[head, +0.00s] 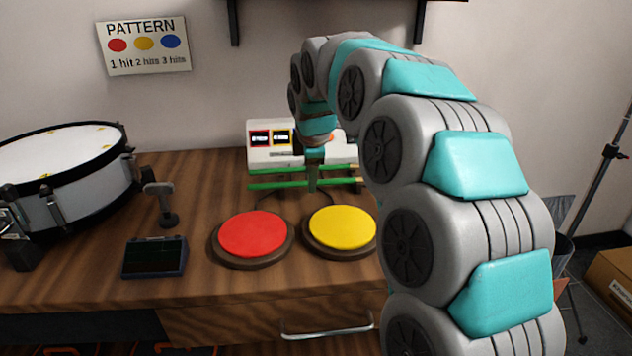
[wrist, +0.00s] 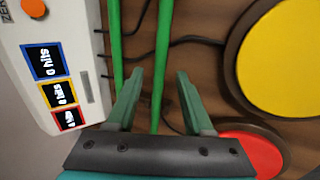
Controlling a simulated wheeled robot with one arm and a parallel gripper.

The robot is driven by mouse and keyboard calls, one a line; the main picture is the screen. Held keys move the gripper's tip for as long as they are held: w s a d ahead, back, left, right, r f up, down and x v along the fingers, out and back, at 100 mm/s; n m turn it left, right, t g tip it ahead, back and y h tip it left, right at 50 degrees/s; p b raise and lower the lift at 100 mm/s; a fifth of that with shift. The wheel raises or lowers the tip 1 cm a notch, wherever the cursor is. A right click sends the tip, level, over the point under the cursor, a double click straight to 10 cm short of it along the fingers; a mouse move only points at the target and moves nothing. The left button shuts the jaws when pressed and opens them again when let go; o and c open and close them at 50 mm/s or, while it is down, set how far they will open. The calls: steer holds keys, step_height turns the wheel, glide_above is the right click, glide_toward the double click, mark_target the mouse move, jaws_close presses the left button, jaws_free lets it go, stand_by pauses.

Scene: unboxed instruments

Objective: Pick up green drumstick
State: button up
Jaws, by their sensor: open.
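Two green drumsticks lie side by side on the wooden table, between a white counter box and the round pads. The front drumstick (head: 272,185) also shows in the wrist view (wrist: 163,42). The back drumstick (head: 275,171) is closer to the box and shows on the left in the wrist view (wrist: 115,35). My gripper (head: 312,185) points down over the sticks, open and empty. In the wrist view its fingertips (wrist: 159,84) stand on either side of the front stick. The back stick passes outside the left finger. I cannot tell whether the fingers touch either stick.
The white counter box (head: 262,157) stands right behind the sticks. A red pad (head: 252,233) and a yellow pad (head: 342,227) sit in front. Black cables run near the sticks. A drum (head: 75,180), small stand (head: 160,200) and dark screen device (head: 155,257) are left.

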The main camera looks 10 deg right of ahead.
steer(key=shift+w+f, duration=0.15)
steer(key=shift+f, duration=0.15)
jaws_close()
stand_by(1.2)
